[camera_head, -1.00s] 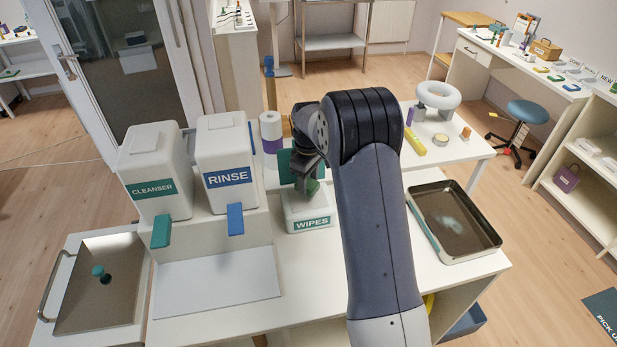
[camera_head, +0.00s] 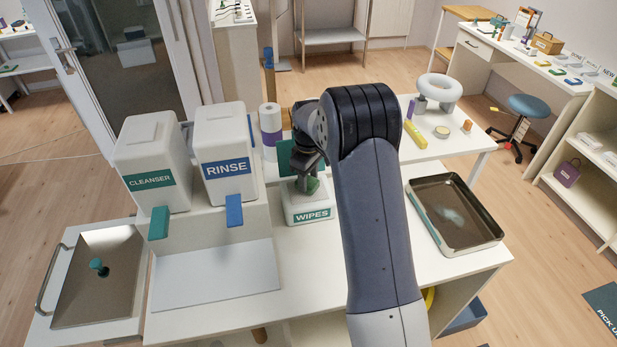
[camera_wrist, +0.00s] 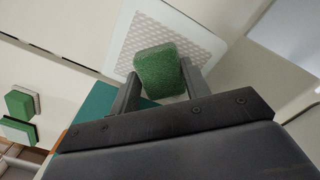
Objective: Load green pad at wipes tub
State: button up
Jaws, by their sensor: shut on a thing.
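The wipes tub (camera_head: 311,216) is a white box with a green WIPES label, on the table in the middle of the head view. In the wrist view its pale dotted top (camera_wrist: 122,42) lies beyond the fingers. My gripper (camera_head: 309,184) is over the tub, pointing down. In the wrist view my gripper (camera_wrist: 160,82) is shut on the green pad (camera_wrist: 156,68), held between the two fingers over the dotted top. The pad also shows as a small green patch in the head view (camera_head: 313,185). I cannot tell whether it touches the top.
The cleanser dispenser (camera_head: 150,160) and rinse dispenser (camera_head: 226,150) stand left of the tub, with a paper roll (camera_head: 270,118) behind. A metal tray (camera_head: 455,215) lies to the right. Two more green pads (camera_wrist: 19,104) show at the wrist view's left.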

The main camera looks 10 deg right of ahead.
aim_at(309, 181)
jog(key=shift+f+b, duration=0.4)
jog(key=shift+f, duration=0.2)
dwell(1.1)
jog(key=shift+r, duration=0.1)
jog(key=shift+r+p, duration=2.3)
jog(key=shift+r, duration=1.2)
jog(key=shift+s+f, duration=0.1)
